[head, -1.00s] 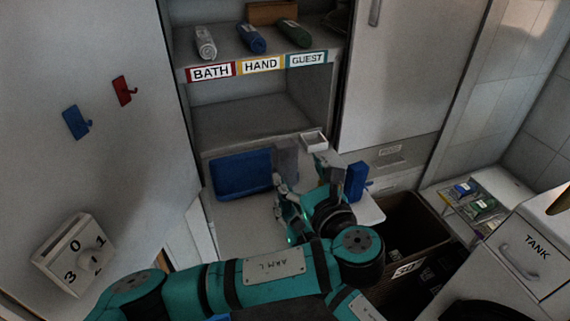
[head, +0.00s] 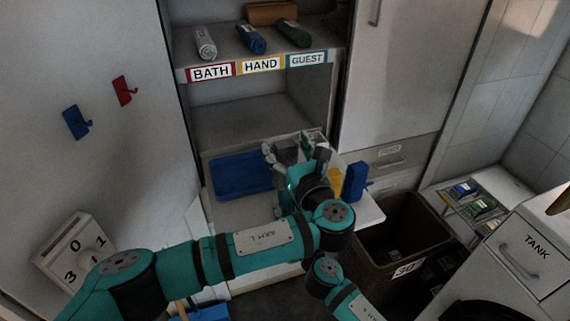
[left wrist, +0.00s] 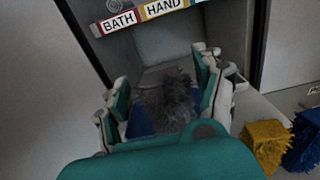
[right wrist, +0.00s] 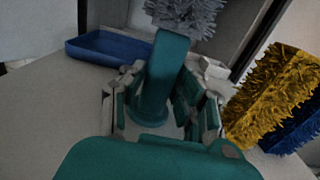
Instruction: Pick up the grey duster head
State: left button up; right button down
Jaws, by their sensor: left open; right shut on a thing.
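The grey duster head (left wrist: 168,102) is a shaggy block, standing between the spread fingers of my left gripper (left wrist: 162,80) in the left wrist view. I cannot tell whether a finger touches it. In the head view my left gripper (head: 296,158) is open, with a grey shape between its fingers. In the right wrist view the grey duster head (right wrist: 192,14) shows at the top, just above a teal handle-like piece (right wrist: 168,68). My right gripper (right wrist: 160,88) is shut on that piece. I cannot tell whether piece and head are joined. The left arm blocks the right gripper in the head view.
A blue tray (head: 238,190) lies left of my left gripper. Yellow (right wrist: 262,92) and blue (right wrist: 300,128) duster heads stand close on the right. A brown bin (head: 385,250) is beyond the table's right edge. A labelled shelf (head: 255,125) rises behind.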

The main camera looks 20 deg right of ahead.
pick_arm(q)
jog(key=shift+w, duration=0.85)
jog(key=shift+c, duration=0.4)
jog(key=c, duration=1.2)
notch_tip(320, 180, up, 18)
